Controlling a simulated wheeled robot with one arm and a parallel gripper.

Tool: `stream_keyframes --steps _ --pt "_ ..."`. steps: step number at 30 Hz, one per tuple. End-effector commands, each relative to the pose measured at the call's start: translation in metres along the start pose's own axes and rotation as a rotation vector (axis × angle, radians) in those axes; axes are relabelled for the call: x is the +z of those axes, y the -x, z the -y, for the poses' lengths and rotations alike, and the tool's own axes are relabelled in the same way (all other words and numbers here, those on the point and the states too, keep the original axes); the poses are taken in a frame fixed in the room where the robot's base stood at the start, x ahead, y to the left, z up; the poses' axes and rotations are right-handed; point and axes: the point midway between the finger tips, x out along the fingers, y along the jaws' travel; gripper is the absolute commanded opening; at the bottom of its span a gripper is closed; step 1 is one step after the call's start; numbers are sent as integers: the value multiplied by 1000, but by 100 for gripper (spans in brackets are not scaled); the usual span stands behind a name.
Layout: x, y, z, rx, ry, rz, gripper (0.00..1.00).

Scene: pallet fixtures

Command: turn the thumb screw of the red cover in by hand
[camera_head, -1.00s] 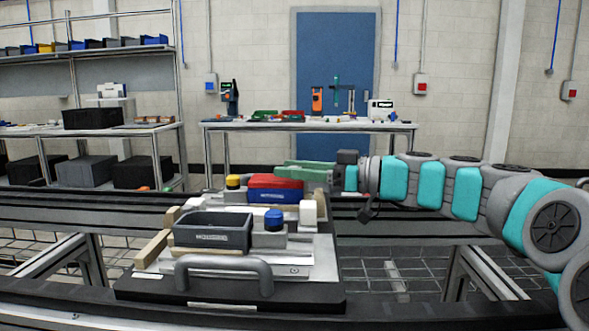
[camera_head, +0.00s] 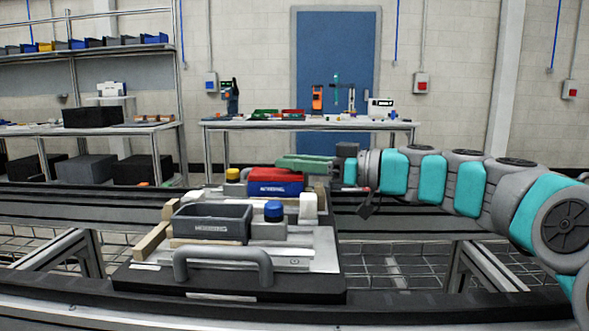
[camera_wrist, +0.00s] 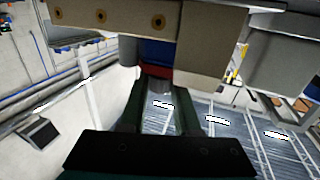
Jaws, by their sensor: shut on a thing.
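The red cover (camera_head: 276,174) sits on the blue housing (camera_head: 275,189) at the back of the pallet fixture. Its red and blue edges also show in the wrist view (camera_wrist: 157,73). My gripper (camera_head: 292,163) reaches in from the right, with its green fingers level, just behind and above the red cover. In the wrist view my gripper (camera_wrist: 158,92) has its two dark green fingers on either side of a narrow gap below the red edge. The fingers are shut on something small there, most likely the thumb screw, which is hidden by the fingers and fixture.
A grey bin (camera_head: 212,223), a blue knob (camera_head: 274,212) and a yellow knob (camera_head: 232,174) stand on the pallet around the cover. A grey handle (camera_head: 224,262) is at its front. In the wrist view a grey block (camera_wrist: 212,40) is close above the fingers.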

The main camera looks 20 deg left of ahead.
Motion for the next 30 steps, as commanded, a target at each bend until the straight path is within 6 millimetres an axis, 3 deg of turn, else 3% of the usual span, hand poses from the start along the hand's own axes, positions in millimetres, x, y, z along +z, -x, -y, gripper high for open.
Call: stream_keyframes --steps 5,19,30 --pt "8 0 3 89 4 -4 0" --pt "4 0 2 386 3 -2 0" --pt "1 0 0 493 -1 0 0"
